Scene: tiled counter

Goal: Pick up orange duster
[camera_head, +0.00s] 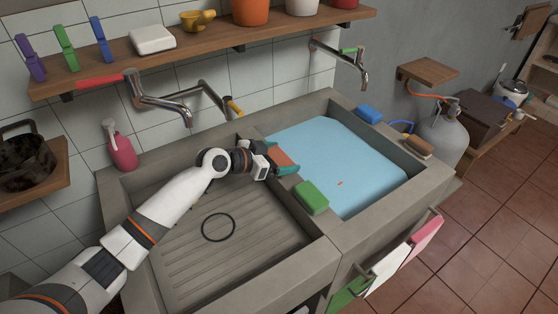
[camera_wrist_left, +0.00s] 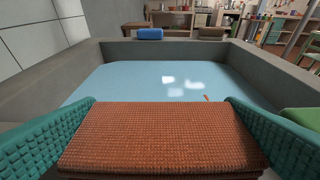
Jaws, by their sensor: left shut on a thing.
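The orange duster (camera_wrist_left: 160,140) is a flat, textured orange-brown block. It fills the lower middle of the left wrist view, between the teal finger pads of my left gripper (camera_wrist_left: 160,132). In the head view the duster (camera_head: 285,157) shows at the tip of my left gripper (camera_head: 282,163), by the divider between the two sink basins. My left gripper is shut on it. From these frames I cannot tell whether the duster touches the divider beneath. My right gripper does not show.
The right basin holds blue water (camera_head: 340,160) with a small orange bit in it. A green sponge (camera_head: 312,197) sits on the divider, close to my gripper. A blue sponge (camera_head: 369,113) and a brown brush (camera_head: 417,147) lie on the far rim. A black ring (camera_head: 218,241) lies in the left basin.

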